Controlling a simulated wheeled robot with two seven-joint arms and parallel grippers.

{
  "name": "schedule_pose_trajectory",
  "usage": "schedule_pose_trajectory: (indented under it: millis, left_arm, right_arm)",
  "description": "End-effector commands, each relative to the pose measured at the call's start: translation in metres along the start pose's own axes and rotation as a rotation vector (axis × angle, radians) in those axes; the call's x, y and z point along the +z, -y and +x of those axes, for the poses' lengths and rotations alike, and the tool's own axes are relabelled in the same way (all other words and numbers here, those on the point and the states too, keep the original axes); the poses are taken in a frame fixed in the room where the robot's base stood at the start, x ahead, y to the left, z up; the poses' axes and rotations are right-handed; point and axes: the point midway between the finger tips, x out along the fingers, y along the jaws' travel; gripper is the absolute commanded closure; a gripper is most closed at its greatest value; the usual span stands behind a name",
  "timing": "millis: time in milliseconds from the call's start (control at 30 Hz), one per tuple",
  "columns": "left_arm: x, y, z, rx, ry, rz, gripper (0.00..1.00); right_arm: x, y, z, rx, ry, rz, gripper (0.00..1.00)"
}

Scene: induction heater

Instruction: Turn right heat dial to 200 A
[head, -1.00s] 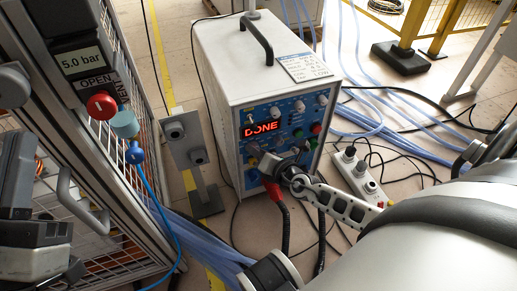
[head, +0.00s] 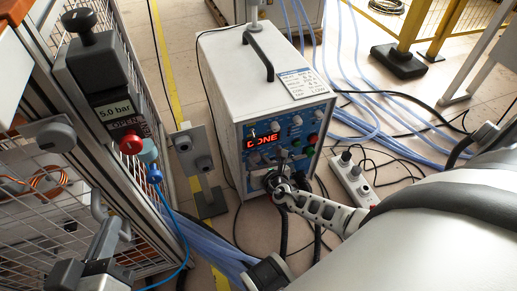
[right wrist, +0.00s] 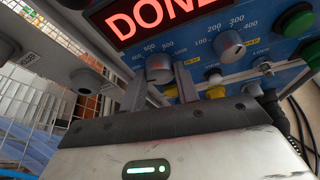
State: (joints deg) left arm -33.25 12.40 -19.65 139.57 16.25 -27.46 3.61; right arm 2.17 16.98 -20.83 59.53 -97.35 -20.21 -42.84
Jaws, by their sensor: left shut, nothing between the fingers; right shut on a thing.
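The white induction heater (head: 225,75) stands on the floor, its blue front panel carrying a red display (head: 262,141) that reads DONE. In the right wrist view, a grey left dial (right wrist: 158,68) sits between the fingers of my right gripper (right wrist: 160,82), which is shut on it. The right dial (right wrist: 230,46), with a scale from 100 to 400, stands free beside the fingers. I cannot read either dial's setting exactly. In the head view my right gripper (head: 273,178) hides the lower panel.
A grey post (head: 205,185) is left of the heater. A power strip (head: 352,180) and cables lie right of it.

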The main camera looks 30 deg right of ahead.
Motion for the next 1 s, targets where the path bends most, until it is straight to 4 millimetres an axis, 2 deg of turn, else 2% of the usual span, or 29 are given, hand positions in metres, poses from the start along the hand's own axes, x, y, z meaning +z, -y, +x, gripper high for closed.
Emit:
schedule_pose_trajectory:
  millis: [467,500,567,1000]
  left_arm:
    - [0.0012,0.001,0.0,-0.004,0.006,0.007,1.0]
    - [0.0013,0.001,0.0,-0.004,0.006,0.007,1.0]
    - [0.0013,0.001,0.0,-0.004,0.006,0.007,1.0]
    - [-0.0049,-0.0003,-0.0015,-0.011,0.008,0.023,1.0]
  right_arm:
    - [0.001,-0.0005,0.0008,-0.005,0.002,-0.017,0.92]
    - [0.001,-0.0005,0.0008,-0.005,0.002,-0.017,0.63]
    - [0.001,-0.0005,0.0007,-0.005,0.001,-0.016,0.47]
    - [0.0044,-0.0034,-0.0065,-0.003,-0.001,-0.016,0.47]
